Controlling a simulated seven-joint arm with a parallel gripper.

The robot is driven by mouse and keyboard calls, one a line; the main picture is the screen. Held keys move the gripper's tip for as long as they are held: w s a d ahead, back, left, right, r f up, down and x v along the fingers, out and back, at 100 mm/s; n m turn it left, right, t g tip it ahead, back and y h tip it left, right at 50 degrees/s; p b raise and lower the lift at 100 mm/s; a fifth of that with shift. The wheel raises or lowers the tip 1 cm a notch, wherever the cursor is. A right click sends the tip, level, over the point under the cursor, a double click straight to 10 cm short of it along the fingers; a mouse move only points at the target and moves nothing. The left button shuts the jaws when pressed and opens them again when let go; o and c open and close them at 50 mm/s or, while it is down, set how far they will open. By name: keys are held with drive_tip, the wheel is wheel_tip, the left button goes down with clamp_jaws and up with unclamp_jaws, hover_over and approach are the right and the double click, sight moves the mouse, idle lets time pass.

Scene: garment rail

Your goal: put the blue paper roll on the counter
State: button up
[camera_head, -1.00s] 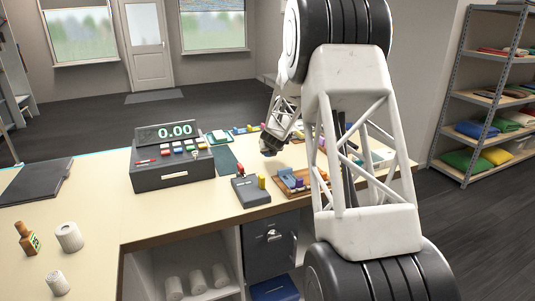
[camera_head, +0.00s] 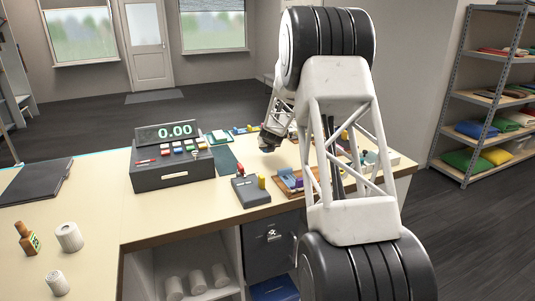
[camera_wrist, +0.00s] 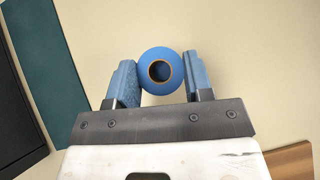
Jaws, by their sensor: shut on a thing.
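The blue paper roll (camera_wrist: 148,83) shows in the wrist view, its round end with a dark core hole facing the camera. My gripper (camera_wrist: 160,80) is shut on it, one finger on each side. The counter (camera_wrist: 240,40) fills the background behind the roll; I cannot tell whether the roll touches it. In the head view my gripper (camera_head: 268,145) is over the counter (camera_head: 200,212), right of the cash register, and the roll cannot be made out there.
The cash register (camera_head: 172,165) and a card terminal (camera_head: 250,191) stand left of my gripper. A wooden tray (camera_head: 287,187) with small items lies in front. White rolls (camera_head: 69,237) and a bottle (camera_head: 27,238) stand at the left. The dark green mat (camera_head: 226,160) lies beside the register.

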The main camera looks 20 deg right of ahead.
drive_tip(key=shift+f, duration=1.75)
drive_tip(key=shift+f, duration=0.15)
drive_tip(key=o, duration=1)
drive_tip(key=shift+c, duration=0.2)
drive_tip(key=shift+r, duration=0.25)
drive_tip(key=v, duration=1.2)
drive_tip(key=shift+s, duration=0.1)
